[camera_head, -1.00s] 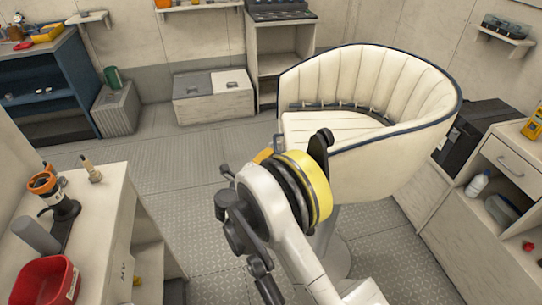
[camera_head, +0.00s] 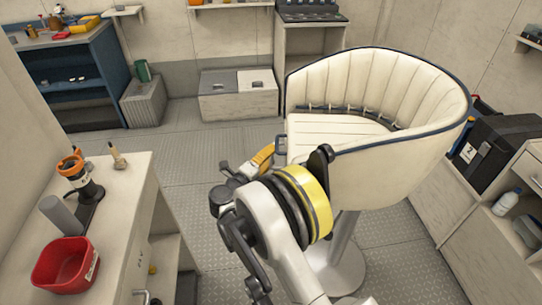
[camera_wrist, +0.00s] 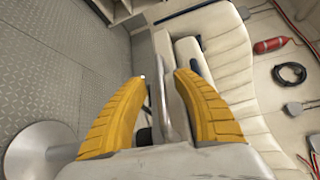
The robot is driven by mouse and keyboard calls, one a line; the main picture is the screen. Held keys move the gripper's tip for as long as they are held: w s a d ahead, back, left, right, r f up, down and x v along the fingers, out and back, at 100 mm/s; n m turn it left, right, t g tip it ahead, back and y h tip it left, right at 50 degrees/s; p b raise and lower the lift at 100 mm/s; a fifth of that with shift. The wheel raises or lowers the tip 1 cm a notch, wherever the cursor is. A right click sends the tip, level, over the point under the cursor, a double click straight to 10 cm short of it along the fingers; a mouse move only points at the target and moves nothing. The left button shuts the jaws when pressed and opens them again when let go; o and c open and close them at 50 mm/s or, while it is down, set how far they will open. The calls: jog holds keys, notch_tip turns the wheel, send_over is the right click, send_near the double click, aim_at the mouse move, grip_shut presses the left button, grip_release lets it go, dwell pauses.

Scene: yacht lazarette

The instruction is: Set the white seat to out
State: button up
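The white seat (camera_head: 345,90), a padded tub chair with dark blue piping, stands on a grey pedestal (camera_head: 340,245) right of centre in the head view. Its open front faces left. Its pale padding (camera_wrist: 225,45) fills the upper right of the wrist view. A small bracket-like handle (camera_head: 281,144) shows at its front edge. My gripper (camera_head: 264,156) is close to that edge, partly hidden behind my arm. In the wrist view my gripper's yellow fingers (camera_wrist: 160,80) are apart, with a grey metal bar (camera_wrist: 164,95) between them. I cannot tell whether they touch it.
A white counter (camera_head: 120,205) with a red bin (camera_head: 65,266) stands at left. A black case (camera_head: 490,150) sits on the right cabinet. White boxes (camera_head: 238,95) stand at the back wall. The floor (camera_head: 190,150) between counter and seat is clear.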

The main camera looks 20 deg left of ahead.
jog(key=shift+s, duration=0.15)
jog(key=s+a+r, duration=0.1)
jog(key=s, duration=1)
jog(key=shift+s+a, duration=0.3)
jog(key=shift+a, duration=0.1)
